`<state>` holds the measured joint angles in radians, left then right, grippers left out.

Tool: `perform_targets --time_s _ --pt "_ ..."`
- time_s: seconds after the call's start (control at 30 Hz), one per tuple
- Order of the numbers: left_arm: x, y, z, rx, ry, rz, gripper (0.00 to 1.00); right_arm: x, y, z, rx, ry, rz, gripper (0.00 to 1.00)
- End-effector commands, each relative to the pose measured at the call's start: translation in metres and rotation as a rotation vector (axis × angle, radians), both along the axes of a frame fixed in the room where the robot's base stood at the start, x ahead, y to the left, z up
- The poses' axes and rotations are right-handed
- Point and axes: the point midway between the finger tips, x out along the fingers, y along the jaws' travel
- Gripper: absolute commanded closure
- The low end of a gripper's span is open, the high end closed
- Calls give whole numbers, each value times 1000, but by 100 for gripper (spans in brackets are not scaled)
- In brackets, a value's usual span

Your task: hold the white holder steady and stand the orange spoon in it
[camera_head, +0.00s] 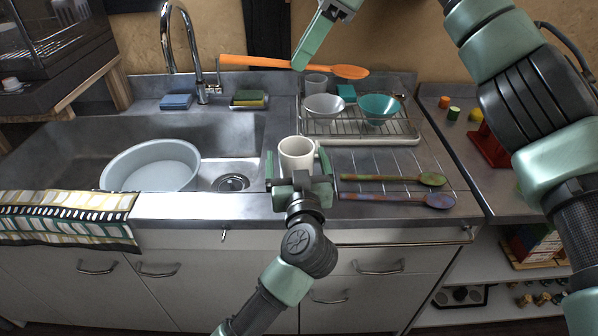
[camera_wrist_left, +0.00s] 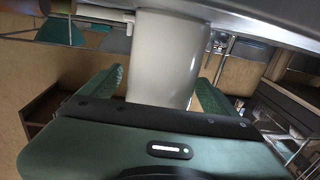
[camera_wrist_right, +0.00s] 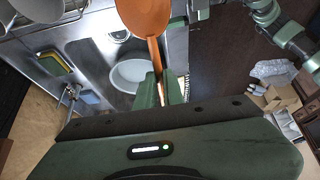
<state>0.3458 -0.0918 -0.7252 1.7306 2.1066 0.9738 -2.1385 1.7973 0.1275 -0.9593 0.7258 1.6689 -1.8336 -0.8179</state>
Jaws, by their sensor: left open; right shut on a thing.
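The white holder (camera_head: 297,155) stands upright on the counter to the right of the sink. My left gripper (camera_head: 297,170) is open, with one finger on each side of the holder; the holder also shows between the fingers in the left wrist view (camera_wrist_left: 163,60). Contact is not clear. My right gripper (camera_head: 302,62) is shut on the handle of the orange spoon (camera_head: 268,62) and holds it roughly level, high above the back of the counter. The spoon's bowl points right in the head view. In the right wrist view the spoon (camera_wrist_right: 146,15) runs up from the fingers (camera_wrist_right: 160,90).
A wire dish rack (camera_head: 360,128) with a white bowl (camera_head: 324,106), a teal bowl (camera_head: 378,107) and a grey cup stands behind the holder. Two multicoloured spoons (camera_head: 390,179) lie to its right. The sink with a grey basin (camera_head: 150,168) and a tall faucet (camera_head: 190,50) is left.

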Motion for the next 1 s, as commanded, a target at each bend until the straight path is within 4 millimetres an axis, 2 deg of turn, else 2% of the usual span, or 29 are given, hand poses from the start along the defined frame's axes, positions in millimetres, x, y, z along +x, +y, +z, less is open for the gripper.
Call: perform_targets --time_s 0.2,0.5,0.53,0.83,1.0 --pt "18 1 0 -2 1 0 10 0 0 0 0 0 0 100" --pt "21 2 0 -2 1 -1 10 0 0 0 0 0 0 100" --pt "21 2 0 -2 1 -1 12 0 0 0 0 0 0 100" --pt "21 2 0 -1 1 -1 96 0 0 0 0 0 0 100" --pt "20 2 0 -1 1 0 97 0 0 -4 0 1 0 100"
